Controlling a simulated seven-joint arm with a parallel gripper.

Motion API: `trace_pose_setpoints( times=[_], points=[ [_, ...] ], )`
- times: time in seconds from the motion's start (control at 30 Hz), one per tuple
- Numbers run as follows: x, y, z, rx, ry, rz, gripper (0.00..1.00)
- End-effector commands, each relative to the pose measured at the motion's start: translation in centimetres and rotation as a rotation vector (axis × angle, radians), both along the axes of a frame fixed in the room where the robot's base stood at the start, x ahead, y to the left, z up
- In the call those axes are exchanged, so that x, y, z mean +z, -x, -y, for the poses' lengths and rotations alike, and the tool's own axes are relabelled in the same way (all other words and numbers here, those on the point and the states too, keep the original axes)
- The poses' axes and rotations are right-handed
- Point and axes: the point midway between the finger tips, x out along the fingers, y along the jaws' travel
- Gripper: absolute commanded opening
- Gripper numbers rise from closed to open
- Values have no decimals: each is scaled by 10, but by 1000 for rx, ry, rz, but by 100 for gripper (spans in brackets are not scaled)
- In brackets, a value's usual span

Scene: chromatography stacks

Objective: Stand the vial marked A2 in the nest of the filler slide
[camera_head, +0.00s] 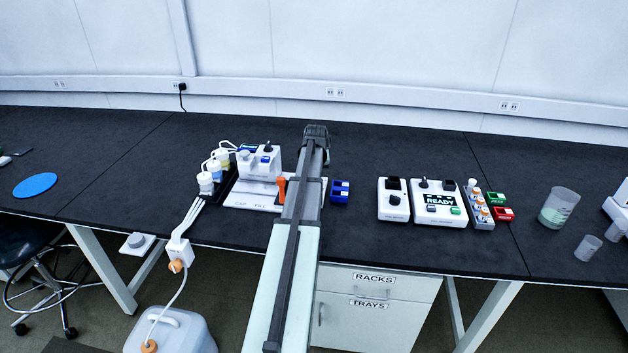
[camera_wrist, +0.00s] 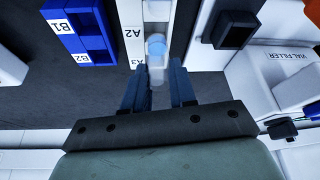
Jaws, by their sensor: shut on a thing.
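In the wrist view, my gripper (camera_wrist: 160,72) is shut on a small clear vial with a pale blue top (camera_wrist: 156,45). The vial is beside a white rack strip (camera_wrist: 132,15) printed A2 and A3. No mark on the vial can be read, and I cannot tell whether it is clear of the strip. The white vial filler (camera_wrist: 285,62) is at the right. In the head view, the filler (camera_head: 260,162) stands on a white base (camera_head: 250,203) printed CAP and FILL, left of my arm. My arm hides the vial and gripper fingers there. I cannot make out the nest.
A blue rack (camera_wrist: 75,30) marked B1 and B2 is left of the strip; it shows in the head view (camera_head: 340,192). An orange handle (camera_head: 281,187) stands by the filler base. Bottles (camera_head: 206,182) stand left of the filler. A READY console (camera_head: 440,203) is at right.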

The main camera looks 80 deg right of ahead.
Motion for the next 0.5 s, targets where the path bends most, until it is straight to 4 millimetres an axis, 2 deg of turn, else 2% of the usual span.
trace_pose_setpoints(
  times=[0.03, 0.2, 0.37, 0.5],
  points=[
    [10, 0, 1, 0, 3, 0, 0],
    [36, 0, 1, 0, 2, 0, 0],
    [53, 0, 1, -1, 1, 0, 0],
    [59, -10, 0, -29, -6, 0, 0]
  ],
)
